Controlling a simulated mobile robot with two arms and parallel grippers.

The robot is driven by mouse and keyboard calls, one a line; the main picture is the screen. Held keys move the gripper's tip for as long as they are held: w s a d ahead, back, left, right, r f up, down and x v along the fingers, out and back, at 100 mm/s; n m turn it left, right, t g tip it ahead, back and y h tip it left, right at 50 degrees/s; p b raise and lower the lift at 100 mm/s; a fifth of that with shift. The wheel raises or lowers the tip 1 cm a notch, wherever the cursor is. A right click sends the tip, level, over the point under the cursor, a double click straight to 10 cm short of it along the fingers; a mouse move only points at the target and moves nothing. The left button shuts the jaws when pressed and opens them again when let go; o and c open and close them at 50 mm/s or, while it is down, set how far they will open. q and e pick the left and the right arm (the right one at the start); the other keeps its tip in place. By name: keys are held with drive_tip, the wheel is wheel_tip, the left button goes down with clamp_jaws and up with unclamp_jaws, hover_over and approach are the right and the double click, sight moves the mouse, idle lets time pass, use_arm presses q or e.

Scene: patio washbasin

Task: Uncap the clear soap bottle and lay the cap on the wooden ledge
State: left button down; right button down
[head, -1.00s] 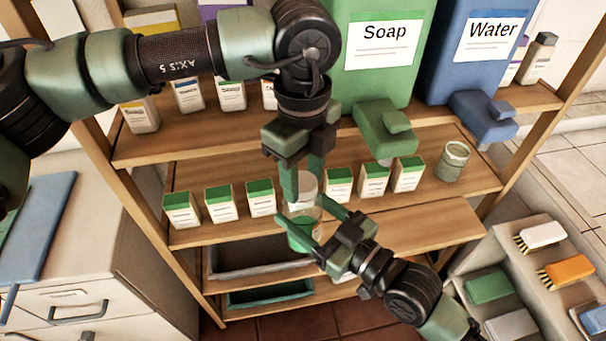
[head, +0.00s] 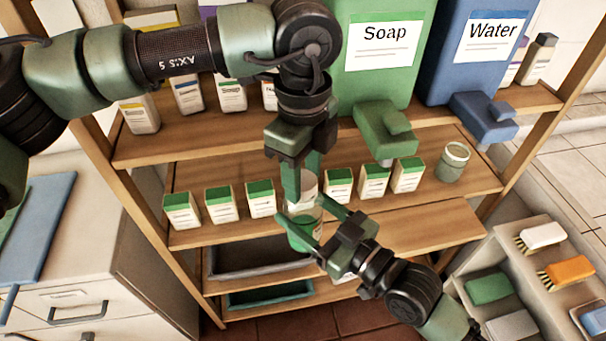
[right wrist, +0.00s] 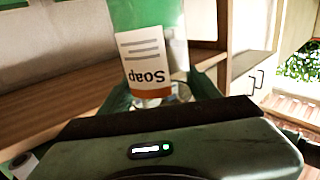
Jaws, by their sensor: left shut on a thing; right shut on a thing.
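The clear soap bottle (head: 303,236), with green liquid inside, stands upright in front of the middle shelf. My left gripper (head: 302,193) reaches down from above, shut on the pale cap (head: 303,182) at the bottle's top. My right gripper (head: 314,228) comes from the lower right, shut around the bottle's body. In the right wrist view the bottle (right wrist: 150,25) appears upside down, its Soap label facing the camera; its top is hidden by my gripper. The cap looks seated on the bottle, but fingers partly cover the join. The wooden ledge (head: 430,226) is right of the bottle, its visible part bare.
Several green-topped boxes (head: 221,204) line the shelf on both sides of the bottle. A green Soap dispenser (head: 378,80) and blue Water dispenser (head: 470,70) stand above. A small jar (head: 453,162) is at right. Trays (head: 260,258) lie below.

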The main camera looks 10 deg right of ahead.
use_arm(q)
drive_tip(key=shift+r, duration=0.9)
